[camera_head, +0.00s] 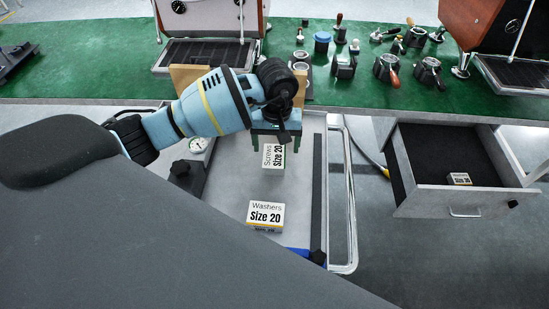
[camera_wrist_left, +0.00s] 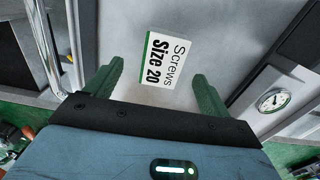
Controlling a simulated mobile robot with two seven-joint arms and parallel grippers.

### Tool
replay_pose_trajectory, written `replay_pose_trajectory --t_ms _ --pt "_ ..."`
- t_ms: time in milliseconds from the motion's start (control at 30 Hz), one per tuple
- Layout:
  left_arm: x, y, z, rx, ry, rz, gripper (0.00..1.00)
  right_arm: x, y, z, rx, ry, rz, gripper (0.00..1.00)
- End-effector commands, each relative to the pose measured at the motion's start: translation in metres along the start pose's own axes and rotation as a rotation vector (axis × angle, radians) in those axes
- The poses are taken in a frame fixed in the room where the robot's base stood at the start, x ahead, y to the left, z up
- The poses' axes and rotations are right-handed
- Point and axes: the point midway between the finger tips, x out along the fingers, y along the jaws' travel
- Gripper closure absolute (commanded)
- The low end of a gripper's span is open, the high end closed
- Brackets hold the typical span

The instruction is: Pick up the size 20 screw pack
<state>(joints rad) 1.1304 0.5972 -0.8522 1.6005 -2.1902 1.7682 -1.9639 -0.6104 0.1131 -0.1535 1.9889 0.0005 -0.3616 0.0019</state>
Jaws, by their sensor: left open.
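The size 20 screw pack (camera_head: 271,157), a small white box with a green edge, lies on the light grey tray surface (camera_head: 225,215) in the head view. My left gripper (camera_head: 275,147) is above it, pointing down, and partly covers it. In the left wrist view the pack (camera_wrist_left: 163,60) reads "Screws Size 20" and lies between and beyond the green fingertips of the left gripper (camera_wrist_left: 155,82). The fingers are spread with visible gaps on both sides of the pack. My right gripper is not in view.
A "Washers Size 20" box (camera_head: 266,215) lies nearer on the same surface. A gauge (camera_head: 198,145) and a dark block (camera_head: 187,175) stand at the left, with a dark bar (camera_head: 317,190) at the right. An open drawer (camera_head: 450,200) holds a small box (camera_head: 459,179).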

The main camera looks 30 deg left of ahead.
Motion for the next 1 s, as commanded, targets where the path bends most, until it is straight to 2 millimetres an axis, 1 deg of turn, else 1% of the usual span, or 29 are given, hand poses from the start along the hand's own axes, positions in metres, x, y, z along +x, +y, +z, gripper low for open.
replay_pose_trajectory --t_ms 67,200,300,400,500,700,1000 --pt "0.005 -0.001 0.000 -0.001 -0.002 0.000 0.18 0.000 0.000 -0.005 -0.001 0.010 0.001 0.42" --pt "0.024 -0.004 -0.003 -0.002 -0.004 0.000 0.18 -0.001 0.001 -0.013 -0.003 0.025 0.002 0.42" --pt "0.038 -0.005 -0.004 -0.001 -0.004 0.000 0.18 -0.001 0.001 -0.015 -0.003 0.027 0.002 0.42" --pt "0.047 -0.005 -0.004 0.000 -0.002 0.000 0.18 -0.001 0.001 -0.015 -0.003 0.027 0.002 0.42" --pt "0.051 -0.005 -0.004 -0.001 -0.001 0.000 0.18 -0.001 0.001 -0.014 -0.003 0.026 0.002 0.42" --pt "0.051 -0.005 -0.004 0.000 -0.001 0.000 0.18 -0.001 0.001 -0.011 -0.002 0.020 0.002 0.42" --pt "0.051 -0.005 -0.004 0.000 -0.001 0.000 0.57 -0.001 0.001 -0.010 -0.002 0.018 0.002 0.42"
